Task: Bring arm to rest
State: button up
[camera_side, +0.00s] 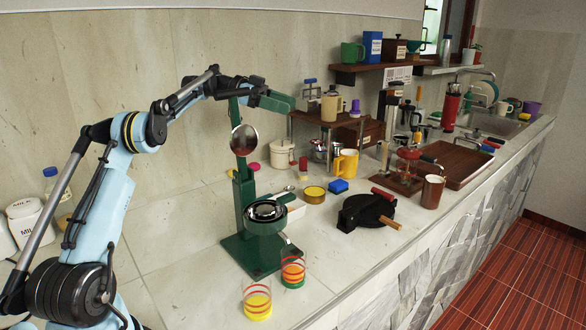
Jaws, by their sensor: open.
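My blue and black arm reaches from the lower left, up and over to the top of a tall green stand (243,200). My gripper (260,94) is at the stand's upper end, beside its green top arm (278,101). The jaws are open, but they are small and dark here. I cannot tell whether they touch the stand.
Two striped glasses (257,303) (292,272) stand before the green stand. A black waffle-iron-like device (366,211), a yellow mug (346,163) and a brown mug (432,191) are to the right. Wooden shelves (380,68) hang behind. The near left counter has free room.

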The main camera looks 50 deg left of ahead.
jog(key=s+d+r+n+t+y, duration=0.1)
jog(key=d+r+n+t+y, duration=0.15)
jog(key=d+r+n, duration=0.4)
jog(key=d+r+n+t+y, duration=0.2)
jog(key=r+n+t, duration=0.1)
jog(key=r, duration=0.7)
jog(key=s+d+f+g+y, duration=0.2)
jog(key=s+d+f+g, duration=0.45)
jog(key=d+f, duration=0.7)
jog(key=s+d+f+g+y, duration=0.1)
jog(key=s+f+y, duration=0.4)
jog(key=s+f, duration=1)
notch_tip(320, 180, down, 3)
jog(key=shift+s+d+f, duration=0.15)
jog(key=shift+s+d, duration=0.25)
jog(key=shift+d, duration=0.05)
